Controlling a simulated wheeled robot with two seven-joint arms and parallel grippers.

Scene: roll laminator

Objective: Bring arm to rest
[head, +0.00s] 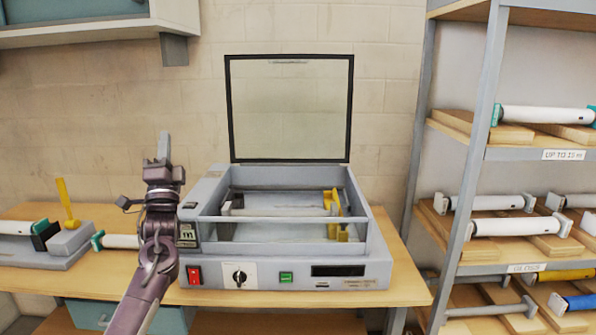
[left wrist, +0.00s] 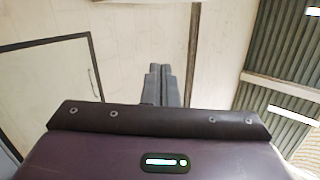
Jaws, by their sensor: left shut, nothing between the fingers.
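My left gripper (head: 163,146) points upward in front of the wall, at the left side of the laminator. Its fingers are together and hold nothing; they also show closed in the left wrist view (left wrist: 159,84). The grey laminator (head: 281,254) stands on the wooden table with its framed clear lid (head: 289,110) raised. Inside it a roller and yellow parts (head: 337,215) show. My left arm rises from the bottom and passes in front of the laminator's left edge. My right gripper is not in view.
A grey stand with a yellow handle (head: 66,204) and a white roll (head: 120,241) sit on the table to the left. A metal shelf (head: 477,150) with several rolls stands at the right. A wall cabinet (head: 95,30) hangs at the upper left. Open air surrounds the gripper.

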